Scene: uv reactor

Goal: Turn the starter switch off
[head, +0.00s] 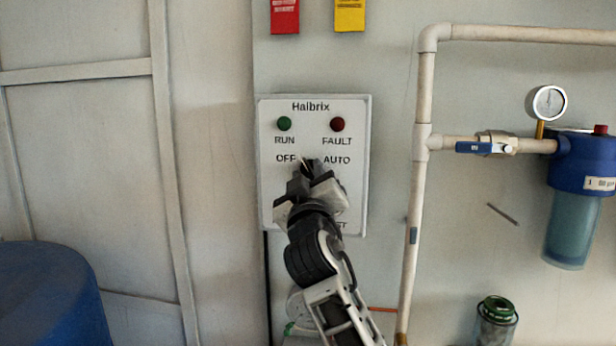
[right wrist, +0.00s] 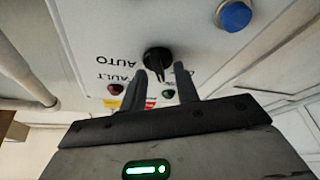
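The white Halbrix starter panel (head: 268,200) hangs on the wall in the head view, with OFF on the left and AUTO on the right. My right gripper (head: 308,168) is in front of its middle and hides the switch there. In the right wrist view, which shows the panel upside down, the black rotary switch (right wrist: 157,59) is visible. My right gripper (right wrist: 160,72) is open, with its fingertips close to the switch, one toward each side. I cannot tell whether they touch it. The exact switch setting is unclear. My left gripper is out of view.
The panel has a green RUN lamp (head: 284,123), a red FAULT lamp (head: 337,124) and a blue button (right wrist: 234,16). A pale pipe (head: 420,200) runs right of the panel, with a blue filter housing (head: 578,190) beyond. A blue barrel (head: 50,295) stands lower left.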

